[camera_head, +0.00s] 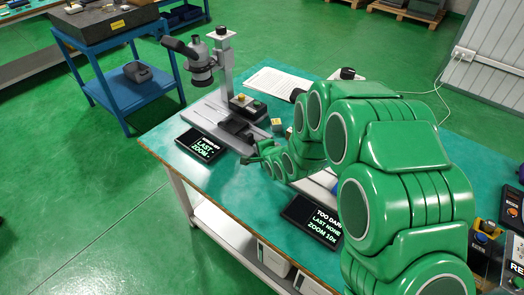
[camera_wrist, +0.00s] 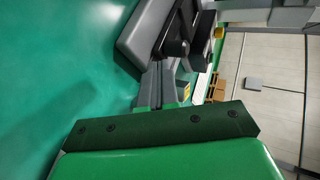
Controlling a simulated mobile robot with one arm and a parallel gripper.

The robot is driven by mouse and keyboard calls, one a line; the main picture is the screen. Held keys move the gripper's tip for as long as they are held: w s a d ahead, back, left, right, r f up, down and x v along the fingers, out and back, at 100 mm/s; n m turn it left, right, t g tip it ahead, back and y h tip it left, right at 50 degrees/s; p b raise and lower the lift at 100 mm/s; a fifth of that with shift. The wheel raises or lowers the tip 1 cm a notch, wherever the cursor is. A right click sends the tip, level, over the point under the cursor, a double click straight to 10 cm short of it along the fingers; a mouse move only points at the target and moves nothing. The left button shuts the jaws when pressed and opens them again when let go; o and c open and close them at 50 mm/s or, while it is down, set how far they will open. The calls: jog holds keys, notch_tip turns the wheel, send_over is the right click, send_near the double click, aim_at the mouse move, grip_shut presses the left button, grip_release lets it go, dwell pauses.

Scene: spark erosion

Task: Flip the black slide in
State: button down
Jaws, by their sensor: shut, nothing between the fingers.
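A dark slide-like part (camera_head: 237,130) sits on the pale base of a microscope (camera_head: 202,65) on the green-topped table. I take it to be the black slide. In the wrist view a dark grey part with a rounded edge and a raised knob (camera_wrist: 177,47) lies just beyond my fingertips; I cannot tell for sure that it is the same part. My gripper (camera_head: 247,159) is beside the front of the microscope base. In the wrist view my gripper (camera_wrist: 160,70) has its fingers together and empty. Whether the fingertips touch the dark part is unclear.
A black display (camera_head: 198,146) reading "LAST - ZOOM -" lies left of the base. Another display (camera_head: 315,218) reads "TOO DARK LAST NONE ZOOM 10x". A black box with buttons (camera_head: 247,106) and a small tan block (camera_head: 277,124) stand behind. My arm hides much of the table's right side.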

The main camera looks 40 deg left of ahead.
aim_at(251, 139)
jog(key=shift+w+a, duration=0.4)
jog(key=shift+a, duration=0.4)
jog(key=shift+w+a, duration=0.4)
jog(key=shift+a, duration=0.35)
jog(key=shift+a, duration=0.15)
jog(key=a, duration=1.4)
jog(key=shift+a, duration=0.1)
jog(key=shift+a+r, duration=0.1)
jog(key=shift+a, duration=0.35)
jog(key=shift+a+r, duration=0.1)
jog(key=shift+a, duration=0.05)
jog(key=shift+s+a, duration=0.1)
jog(key=shift+s, duration=0.05)
